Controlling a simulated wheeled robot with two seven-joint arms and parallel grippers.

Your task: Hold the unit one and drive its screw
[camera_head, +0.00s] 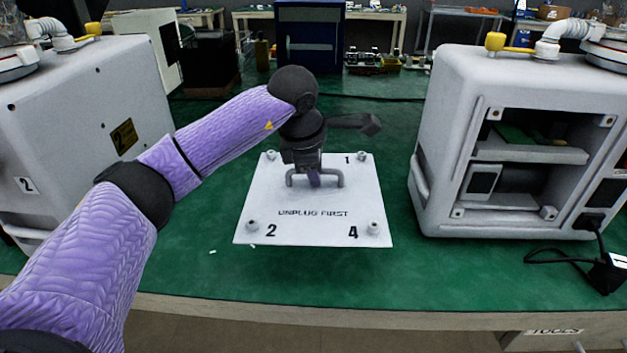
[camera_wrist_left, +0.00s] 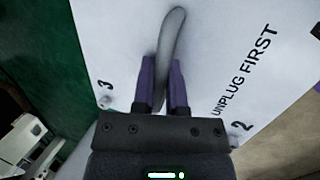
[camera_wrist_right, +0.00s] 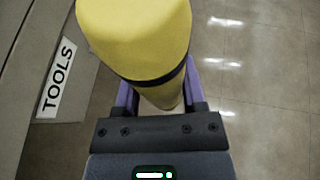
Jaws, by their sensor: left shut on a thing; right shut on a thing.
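A white cover plate (camera_head: 310,230) printed "UNPLUG FIRST", with corner numbers and screws, shows in mid-bench; I cannot tell whether it touches the bench. My left gripper (camera_head: 315,178) is shut on the plate's grey handle (camera_wrist_left: 173,40). A grey pump unit (camera_head: 455,110) stands at the right with an open bay (camera_head: 525,160) facing front. Another unit (camera_head: 70,110), marked 2, stands at the left. My right gripper (camera_wrist_right: 158,105) is shut on a thick yellow tool (camera_wrist_right: 135,40) with a dark band, over the floor. The right gripper is outside the head view; the tool's tip is hidden.
A black plug (camera_head: 592,222) sits at the right unit's lower front, its cord running to a black box (camera_head: 608,272). A "TOOLS" label (camera_wrist_right: 57,78) is on the bench front. Shelves stand behind.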

